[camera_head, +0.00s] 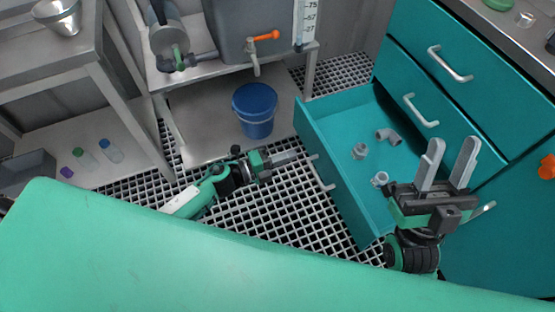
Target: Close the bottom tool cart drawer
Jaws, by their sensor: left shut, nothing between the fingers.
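The teal tool cart stands at the right with its bottom drawer (345,190) pulled far out. Grey pipe fittings lie inside the drawer, among them an elbow (389,136). The drawer's front panel faces left and has a grey handle (321,173). My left gripper (297,155) is shut and empty, low over the floor, its fingertips just left of the drawer front near the handle. Whether it touches the handle is unclear. My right gripper (451,160) is open with its two fingers pointing up, in front of the cart's near part, and it hides part of the drawer's near end.
Two closed upper drawers have handles (450,64). A blue bucket (255,108) stands on the low shelf behind my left gripper. A grey tank (240,30) with an orange-handled tap sits above it. A metal table (60,60) stands left.

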